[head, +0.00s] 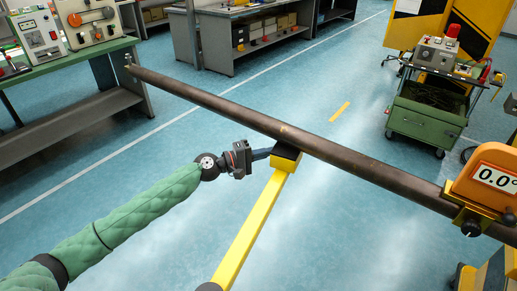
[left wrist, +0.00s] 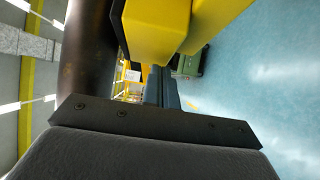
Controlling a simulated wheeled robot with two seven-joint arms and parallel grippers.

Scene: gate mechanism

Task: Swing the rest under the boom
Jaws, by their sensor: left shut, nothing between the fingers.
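The boom (head: 340,155) is a long dark metal bar. It runs from the upper left to an orange housing (head: 488,178) at the right. The rest (head: 250,225) is a yellow arm rising from the bottom of the head view. Its dark-padded head (head: 285,158) meets the boom's near edge in the picture; contact cannot be told. My left gripper (head: 264,154) is shut and empty, its fingertips against or close to the left side of that head. The left wrist view shows the shut fingers (left wrist: 160,88), the yellow rest head (left wrist: 155,30) and the dark boom (left wrist: 88,60). My right gripper is not in view.
A green cart (head: 425,112) stands at the right behind the boom. The orange housing's display reads 0.0°. The blue floor around the rest is clear.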

